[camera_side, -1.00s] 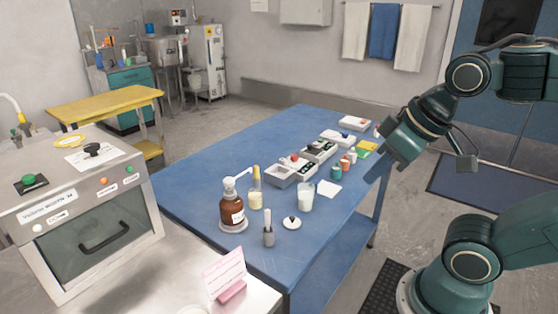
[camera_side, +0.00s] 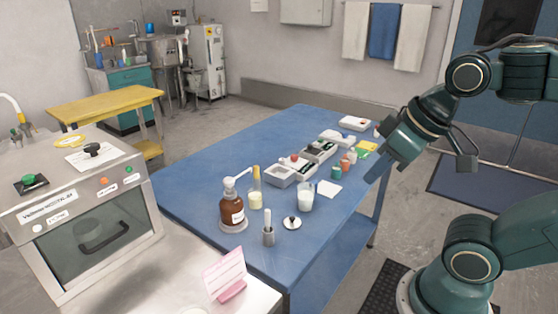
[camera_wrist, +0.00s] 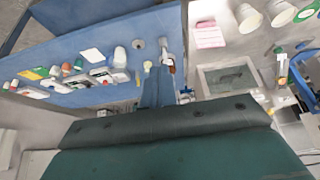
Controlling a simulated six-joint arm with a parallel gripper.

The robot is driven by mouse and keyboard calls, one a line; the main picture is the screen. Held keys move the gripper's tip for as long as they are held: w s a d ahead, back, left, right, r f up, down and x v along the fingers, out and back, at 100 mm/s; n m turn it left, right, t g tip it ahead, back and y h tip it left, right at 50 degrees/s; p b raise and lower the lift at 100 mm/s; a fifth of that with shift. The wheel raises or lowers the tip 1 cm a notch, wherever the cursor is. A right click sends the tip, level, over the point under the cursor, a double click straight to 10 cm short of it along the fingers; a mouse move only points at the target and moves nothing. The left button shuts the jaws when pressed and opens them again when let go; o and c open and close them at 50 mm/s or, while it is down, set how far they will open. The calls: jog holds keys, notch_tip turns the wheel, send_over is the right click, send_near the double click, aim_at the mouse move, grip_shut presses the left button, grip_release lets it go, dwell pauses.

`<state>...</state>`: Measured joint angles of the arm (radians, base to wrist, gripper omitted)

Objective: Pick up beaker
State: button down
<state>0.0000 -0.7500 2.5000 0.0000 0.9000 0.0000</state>
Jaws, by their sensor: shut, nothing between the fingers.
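The beaker (camera_side: 305,199), a clear cup with white contents, stands upright on the blue table (camera_side: 230,152), right of the brown pump bottle (camera_side: 231,212). It also shows in the wrist view (camera_wrist: 120,55). My gripper (camera_side: 375,174) is shut and empty. It hangs over the table's right edge, to the right of the beaker and apart from it. In the wrist view my gripper (camera_wrist: 158,86) points toward the table, and its fingertips are hard to make out.
Trays (camera_side: 293,170) and small jars stand behind. A steel oven (camera_side: 90,225) stands left. The table's left half is clear.

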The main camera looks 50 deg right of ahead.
jog(key=c, duration=2.1)
grip_release()
jog(key=o, duration=1.4)
jog(key=w+a+r+m+g+y, duration=0.1)
jog(key=w+r+m, duration=0.2)
jog(key=w, duration=0.4)
jog(key=w+a+r+m+g+y, duration=0.1)
jog(key=w+r+m, duration=0.15)
jog(key=w, duration=0.45)
jog(key=w+d+f+m+g+y, duration=0.1)
jog(key=w+d+m, duration=0.1)
jog(key=w, duration=0.4)
jog(key=w+d+f+m, duration=0.1)
jog(key=w+m, duration=0.1)
jog(key=w, duration=0.5)
jog(key=w+d+f+m+g, duration=0.1)
jog(key=w+d+f+m, duration=0.1)
jog(key=f, duration=0.4)
jog(key=w+d+f+m+y, duration=0.1)
jog(key=w+d+f+m, duration=0.2)
jog(key=w+d+f, duration=0.2)
jog(key=w+d+f+m+g, duration=0.1)
jog(key=w+d+f+m, duration=0.2)
jog(key=d+f, duration=0.4)
jog(key=shift+w+d+f+m+g, duration=0.15)
jog(key=shift+w+f+m+g, duration=0.15)
jog(key=shift+f, duration=0.5)
